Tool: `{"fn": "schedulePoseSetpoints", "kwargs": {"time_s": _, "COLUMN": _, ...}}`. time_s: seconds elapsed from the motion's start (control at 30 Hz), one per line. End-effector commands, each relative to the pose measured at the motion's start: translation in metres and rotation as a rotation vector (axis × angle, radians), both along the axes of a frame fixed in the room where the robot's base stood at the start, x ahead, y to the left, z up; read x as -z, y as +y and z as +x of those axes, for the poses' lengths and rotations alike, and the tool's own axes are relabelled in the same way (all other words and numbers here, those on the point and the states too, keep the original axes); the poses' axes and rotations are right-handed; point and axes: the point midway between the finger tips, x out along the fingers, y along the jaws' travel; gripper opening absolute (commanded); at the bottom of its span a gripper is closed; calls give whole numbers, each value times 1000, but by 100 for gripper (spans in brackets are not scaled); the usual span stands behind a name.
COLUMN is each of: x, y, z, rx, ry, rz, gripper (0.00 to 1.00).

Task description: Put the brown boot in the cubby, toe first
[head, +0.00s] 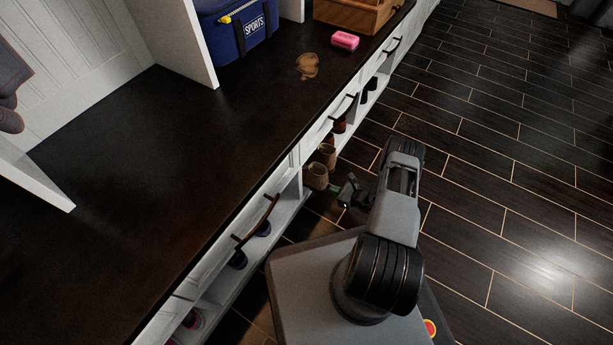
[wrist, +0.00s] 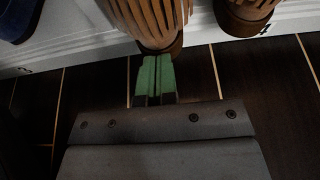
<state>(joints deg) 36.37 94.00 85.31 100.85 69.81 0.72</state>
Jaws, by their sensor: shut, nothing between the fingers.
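Two brown boots stand side by side at the front of the low cubbies, the nearer one (head: 317,177) and the farther one (head: 327,154). In the wrist view the nearer boot (wrist: 150,20) shows a ribbed brown surface and a dark lower edge, with the other boot (wrist: 245,15) to its right. My gripper (head: 338,189) is low, just right of the nearer boot. Its green fingers (wrist: 155,76) are together and empty, with the tips close to the boot's dark lower edge. I cannot tell whether they touch it. The cubby shelf (head: 289,215) runs under the drawers.
Dark blue shoes (head: 239,259) sit in a cubby on the left, and pink-soled shoes (head: 192,319) nearer still. The tiled floor to the right is clear.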

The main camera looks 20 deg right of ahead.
Motion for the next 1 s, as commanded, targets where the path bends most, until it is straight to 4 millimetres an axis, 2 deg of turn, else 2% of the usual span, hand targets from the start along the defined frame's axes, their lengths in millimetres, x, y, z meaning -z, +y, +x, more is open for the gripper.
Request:
{"fn": "schedulePoseSetpoints", "kwargs": {"time_s": 0.37, "x": 0, "y": 1, "z": 1, "rx": 0, "ry": 0, "rz": 0, "gripper": 0}}
{"fn": "schedulePoseSetpoints", "kwargs": {"time_s": 1.0, "x": 0, "y": 22, "z": 24, "rx": -1, "ry": 0, "rz": 0, "gripper": 0}}
